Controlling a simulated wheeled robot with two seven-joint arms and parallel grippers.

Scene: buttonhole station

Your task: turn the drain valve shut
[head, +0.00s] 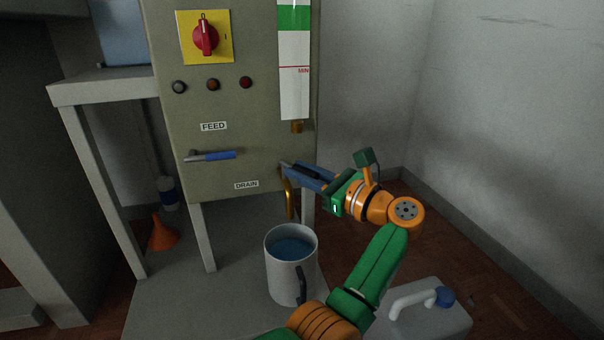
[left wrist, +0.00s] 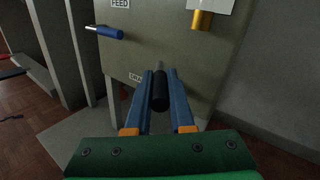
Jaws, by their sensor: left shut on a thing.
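The drain valve's black lever (left wrist: 160,92) sits between the blue fingers of my left gripper (left wrist: 161,97) in the left wrist view. The gripper is shut on it, and the lever's metal end points towards the grey panel. In the head view my left gripper (head: 302,174) is at the panel's lower right, and its fingers hide most of the lever. The DRAIN label (head: 246,185) is to the left of it. A brass-coloured drain pipe (head: 290,198) hangs below, above a white jug (head: 284,275) with bluish liquid in it. My right gripper is not in view.
The blue-handled feed lever (head: 220,155) lies sideways under the FEED label (head: 213,126). A red rotary switch (head: 205,35) is higher up. A gauge strip (head: 294,75) runs down the panel's right.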

